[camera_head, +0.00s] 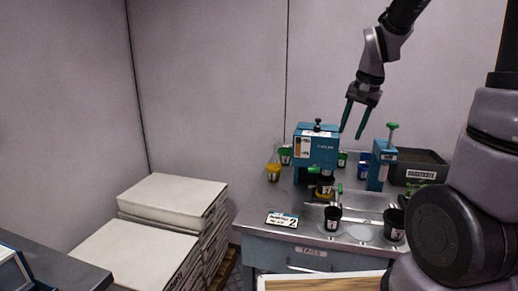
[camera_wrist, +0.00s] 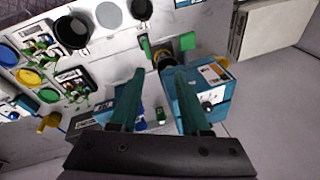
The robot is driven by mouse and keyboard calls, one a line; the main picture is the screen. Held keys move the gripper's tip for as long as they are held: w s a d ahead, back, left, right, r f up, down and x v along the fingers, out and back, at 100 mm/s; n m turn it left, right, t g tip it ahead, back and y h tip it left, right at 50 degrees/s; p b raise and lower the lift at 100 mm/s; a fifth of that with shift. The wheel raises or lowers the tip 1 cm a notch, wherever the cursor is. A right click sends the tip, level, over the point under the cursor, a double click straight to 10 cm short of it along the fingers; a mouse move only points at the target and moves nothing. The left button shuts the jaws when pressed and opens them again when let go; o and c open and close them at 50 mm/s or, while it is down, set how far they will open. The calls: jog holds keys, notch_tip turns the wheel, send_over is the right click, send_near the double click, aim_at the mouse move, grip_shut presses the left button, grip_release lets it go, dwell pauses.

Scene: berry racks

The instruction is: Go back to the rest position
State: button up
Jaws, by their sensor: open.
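My gripper (camera_head: 357,117) is open and empty in the head view, raised above the workbench (camera_head: 257,212) with its fingers pointing down. It hangs just right of and above the blue machine (camera_head: 316,146). In the wrist view my gripper's two green fingers (camera_wrist: 157,100) are spread apart, with nothing held between them. The blue machine (camera_wrist: 200,95) shows there beyond the right finger. A dark cup with a yellow band (camera_head: 325,187) stands at the machine's front.
A blue dispenser with a green top (camera_head: 381,165) and a dark tray labelled SUBSTRATE (camera_head: 419,166) stand on the right. Dark cups (camera_head: 333,217) stand at the front. A number 2 card (camera_head: 282,220) lies at the left front. White stacked slabs (camera_head: 172,198) stand left of the bench.

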jog(key=s+a+r+n+t, duration=0.1)
jog(key=s+r+t, duration=0.1)
jog(key=s+r, duration=0.3)
jog(key=s+r+n+t, duration=0.1)
jog(key=s+r+t, duration=0.1)
jog(key=s+r, duration=0.4)
jog(key=s, duration=0.4)
jog(key=shift+s+a+n+y, duration=0.25)
jog(key=shift+a+n+y, duration=0.1)
jog(key=shift+n+y, duration=0.05)
